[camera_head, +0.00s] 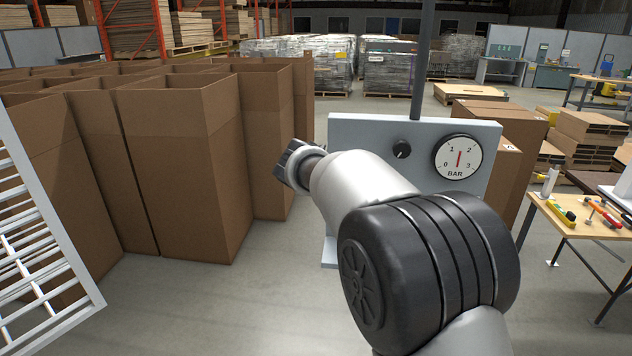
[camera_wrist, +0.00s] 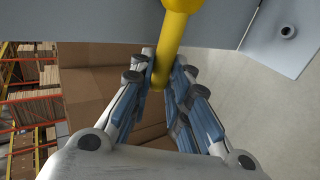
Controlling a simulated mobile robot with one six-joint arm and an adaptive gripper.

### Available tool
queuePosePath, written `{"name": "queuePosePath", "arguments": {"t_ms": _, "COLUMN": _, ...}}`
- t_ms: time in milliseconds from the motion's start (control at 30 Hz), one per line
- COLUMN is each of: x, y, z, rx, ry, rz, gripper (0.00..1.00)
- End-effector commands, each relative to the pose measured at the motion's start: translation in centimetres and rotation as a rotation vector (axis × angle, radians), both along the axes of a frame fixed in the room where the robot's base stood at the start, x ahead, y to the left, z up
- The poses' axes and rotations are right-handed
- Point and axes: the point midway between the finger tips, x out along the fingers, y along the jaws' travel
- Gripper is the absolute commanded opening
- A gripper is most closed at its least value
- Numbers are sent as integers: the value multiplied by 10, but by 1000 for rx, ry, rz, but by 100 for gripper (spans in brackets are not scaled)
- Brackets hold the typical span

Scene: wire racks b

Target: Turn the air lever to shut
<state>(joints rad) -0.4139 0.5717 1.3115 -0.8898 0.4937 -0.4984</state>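The air lever (camera_wrist: 168,45) is a yellow bar in the wrist view, hanging down from a yellow hub at the top edge, tilted slightly. My gripper (camera_wrist: 165,72) has its blue-padded fingers on either side of the lever's lower end, close against it, and appears shut on it. In the head view the grey panel (camera_head: 352,131) carries a black knob (camera_head: 402,149) and a round BAR gauge (camera_head: 457,157). The gauge's red needle points about straight up, between 1 and 2. My arm hides the lever and the gripper's fingers in the head view.
Tall brown cartons (camera_head: 185,170) stand left of the panel. A white wire rack (camera_head: 45,230) is at the left edge. A workbench (camera_head: 565,225) with tools stands at the right. Open floor (camera_head: 230,310) lies in front of the cartons.

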Motion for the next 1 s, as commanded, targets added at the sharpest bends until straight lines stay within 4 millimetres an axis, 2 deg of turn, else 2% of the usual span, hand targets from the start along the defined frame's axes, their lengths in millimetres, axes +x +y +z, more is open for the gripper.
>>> {"name": "queuePosePath", "arguments": {"t_ms": 100, "x": 0, "y": 0, "z": -2, "rx": 0, "ry": 3, "rz": -1, "gripper": 25}}
{"name": "queuePosePath", "arguments": {"t_ms": 467, "x": -3, "y": 0, "z": 2, "rx": 3, "ry": 1, "rz": -1, "gripper": 25}}
{"name": "queuePosePath", "arguments": {"t_ms": 567, "x": -12, "y": 1, "z": 9, "rx": 3, "ry": 0, "rz": 1, "gripper": 25}}
{"name": "queuePosePath", "arguments": {"t_ms": 1000, "x": -85, "y": 4, "z": 56, "rx": 2, "ry": 0, "rz": 0, "gripper": 25}}
